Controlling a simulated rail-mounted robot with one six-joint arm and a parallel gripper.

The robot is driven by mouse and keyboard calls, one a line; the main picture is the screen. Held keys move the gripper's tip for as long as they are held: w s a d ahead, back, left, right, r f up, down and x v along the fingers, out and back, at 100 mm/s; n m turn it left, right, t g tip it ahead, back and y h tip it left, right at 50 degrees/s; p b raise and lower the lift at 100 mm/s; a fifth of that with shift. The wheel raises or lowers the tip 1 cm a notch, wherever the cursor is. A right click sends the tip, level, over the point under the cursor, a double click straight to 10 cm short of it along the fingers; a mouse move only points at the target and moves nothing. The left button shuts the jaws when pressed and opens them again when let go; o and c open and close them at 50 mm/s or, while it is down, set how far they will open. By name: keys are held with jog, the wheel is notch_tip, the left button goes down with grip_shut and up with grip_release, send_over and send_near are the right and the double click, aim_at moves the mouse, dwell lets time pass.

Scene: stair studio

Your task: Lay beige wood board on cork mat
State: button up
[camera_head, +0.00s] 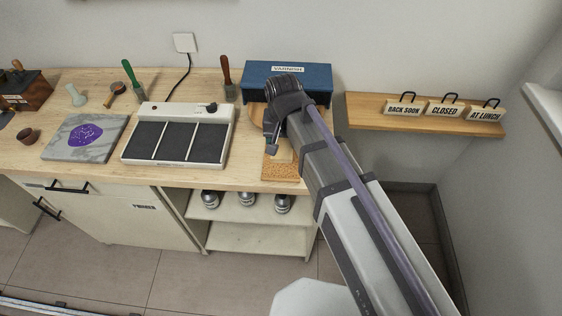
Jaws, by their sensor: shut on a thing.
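My gripper (272,142) is over the right end of the wooden bench, pointing down, and is partly hidden by my own arm. It is shut on a small pale piece that looks like the beige wood board (283,152), of which only a part shows. The cork mat (281,172) lies on the bench at its front right, just below the gripper. My arm hides the mat's right side. I cannot tell whether the board touches the mat.
A blue varnish box (287,76) stands behind the gripper, with a round wooden piece (257,116) in front of it. A white three-panel device (181,111) stands to the left. A marble slab (85,138) lies farther left. A wall shelf (427,124) with signs is at right.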

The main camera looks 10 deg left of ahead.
aim_at(282, 142)
notch_tip(282, 142, down, 7)
jog(key=b, duration=0.4)
jog(key=shift+a+r+b, duration=0.1)
jog(key=shift+b, duration=0.25)
jog(key=shift+r, duration=0.3)
jog(key=shift+f, duration=0.15)
jog(key=o, duration=0.5)
jog(key=shift+f, duration=0.1)
jog(key=shift+c, duration=0.2)
jog(key=o, duration=0.5)
jog(key=shift+c, duration=0.2)
notch_tip(282, 142, up, 13)
jog(key=p, duration=1.2)
jog(key=shift+f+p, duration=0.15)
jog(key=shift+p, duration=0.2)
jog(key=shift+f, duration=0.1)
